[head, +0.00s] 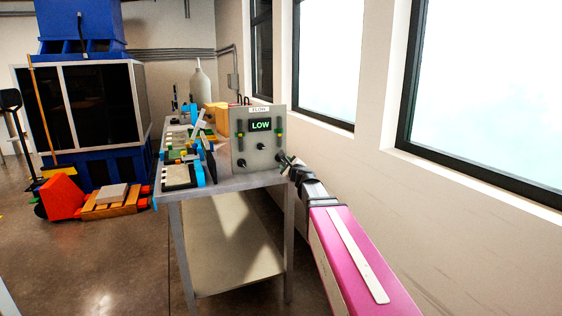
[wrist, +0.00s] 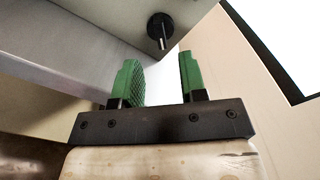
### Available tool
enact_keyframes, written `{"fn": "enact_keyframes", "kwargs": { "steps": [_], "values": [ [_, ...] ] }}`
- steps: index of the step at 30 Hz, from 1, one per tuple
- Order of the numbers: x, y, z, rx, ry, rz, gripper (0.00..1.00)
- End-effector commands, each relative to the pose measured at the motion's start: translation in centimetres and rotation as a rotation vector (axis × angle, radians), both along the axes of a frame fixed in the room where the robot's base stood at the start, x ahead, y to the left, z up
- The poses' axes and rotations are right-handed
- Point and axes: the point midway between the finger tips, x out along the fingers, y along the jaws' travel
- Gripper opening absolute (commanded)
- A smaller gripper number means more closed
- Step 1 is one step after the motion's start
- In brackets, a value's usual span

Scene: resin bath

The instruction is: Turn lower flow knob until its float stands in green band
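The grey flow panel (head: 249,152) stands on the bench, with a display reading LOW in green. Two gauges with coloured marks flank it, a left gauge (head: 240,139) and a right gauge (head: 278,137); their floats are too small to read. Small dark knobs sit on its face: one at the middle (head: 261,146), one lower left (head: 240,162); the lower right one is partly hidden by my arm. My gripper (wrist: 160,78) has green fingers, apart and empty. In the wrist view a black knob (wrist: 160,27) lies beyond the fingertips, not between them.
The metal bench (head: 225,184) carries trays (head: 180,176) and small coloured items left of the panel. The windowed wall (head: 370,180) runs close along the right side. A pallet cart (head: 110,200) stands on the floor at left. The floor in front of the bench is clear.

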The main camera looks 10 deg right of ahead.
Motion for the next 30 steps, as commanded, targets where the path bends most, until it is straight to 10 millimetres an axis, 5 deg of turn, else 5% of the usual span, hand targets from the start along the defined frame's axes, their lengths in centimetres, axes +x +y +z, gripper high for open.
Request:
{"fn": "enact_keyframes", "kwargs": {
  "steps": [9,21,22,25,30],
  "values": [
    [5.7,1.6,0.0,-0.002,-0.001,0.0,0.39],
    [6.6,1.9,0.0,-0.002,0.0,-0.001,0.39],
    [6.6,1.9,0.0,-0.002,0.0,-0.001,0.35],
    [6.6,1.9,0.0,-0.002,0.0,-0.001,0.03],
    [6.6,1.9,0.0,-0.002,0.0,-0.001,0.0]
  ]
}}
